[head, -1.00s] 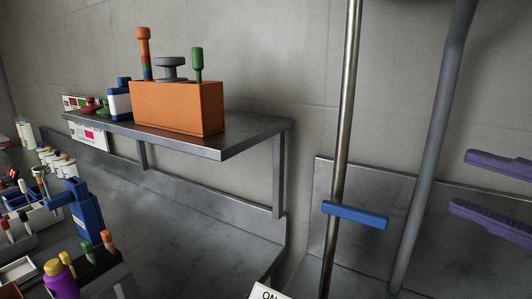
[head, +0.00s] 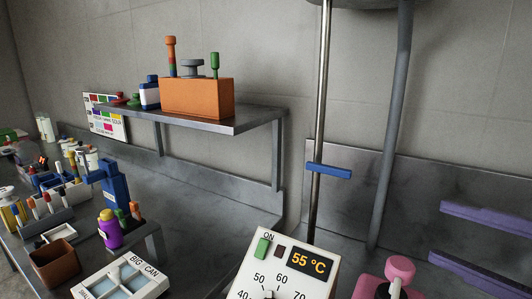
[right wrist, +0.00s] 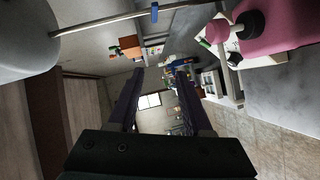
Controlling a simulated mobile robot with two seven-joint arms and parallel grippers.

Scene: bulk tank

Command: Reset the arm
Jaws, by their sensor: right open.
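My right gripper (head: 438,232) is at the right edge of the head view. Its two long purple fingers are spread apart with nothing between them, in front of the grey wall panel. In the right wrist view the open fingers (right wrist: 160,75) point into the room, with empty space between the tips. A pink-topped item (head: 398,270) stands below and left of the fingers in the head view. My left gripper is in neither view.
A temperature box (head: 315,262) reading 55 °C is at the bottom centre. A metal rod with a blue crosspiece (head: 330,171) stands behind it. A shelf (head: 245,121) carries an orange box (head: 197,98). Bottles and racks crowd the left counter, including a brown container (head: 55,263).

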